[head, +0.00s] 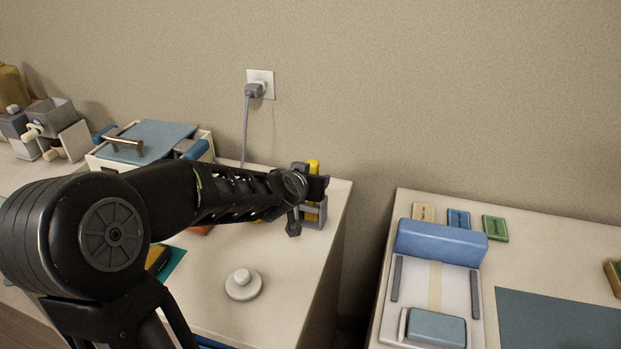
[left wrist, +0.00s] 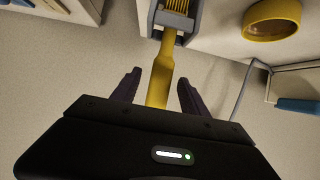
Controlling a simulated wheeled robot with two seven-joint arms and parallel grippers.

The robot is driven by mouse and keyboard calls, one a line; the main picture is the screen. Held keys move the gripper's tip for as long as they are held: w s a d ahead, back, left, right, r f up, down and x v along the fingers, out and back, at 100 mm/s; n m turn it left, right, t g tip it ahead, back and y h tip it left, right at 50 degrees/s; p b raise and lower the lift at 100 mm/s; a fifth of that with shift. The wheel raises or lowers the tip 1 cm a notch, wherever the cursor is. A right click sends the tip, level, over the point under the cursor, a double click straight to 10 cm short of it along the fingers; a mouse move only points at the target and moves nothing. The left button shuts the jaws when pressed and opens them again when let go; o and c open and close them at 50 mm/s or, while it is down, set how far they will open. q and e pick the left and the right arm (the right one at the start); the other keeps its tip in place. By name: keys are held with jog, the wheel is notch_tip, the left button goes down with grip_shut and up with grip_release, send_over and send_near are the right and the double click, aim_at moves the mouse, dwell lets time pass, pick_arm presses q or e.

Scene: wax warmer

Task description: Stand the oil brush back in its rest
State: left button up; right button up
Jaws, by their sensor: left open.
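The oil brush is yellow. In the left wrist view its handle (left wrist: 161,75) runs between my left gripper's spread fingers (left wrist: 158,92), and its bristle end lies within the grey rest (left wrist: 193,22). In the head view the brush's yellow top (head: 314,165) shows upright above the grey rest (head: 315,222) at the table's right edge. My left gripper (head: 312,190) is there, open around the handle, partly hiding brush and rest. No firm contact shows. My right gripper is not in view.
A white knobbed lid (head: 242,284) lies on the left table. The warmer with a blue lid (head: 150,140) stands behind my arm, near a plugged-in cord (head: 246,125). An amber bowl (left wrist: 271,20) is near the rest. A gap separates the right table (head: 560,225).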

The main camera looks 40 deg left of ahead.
pick_arm(q)
jog(key=shift+s, duration=0.1)
dwell(0.5)
jog(key=p+v, duration=0.2)
jog(key=v, duration=0.6)
dwell(1.3)
jog(key=v, duration=0.7)
jog(key=shift+s+d+r, duration=0.2)
jog(key=shift+r, duration=0.05)
dwell(1.4)
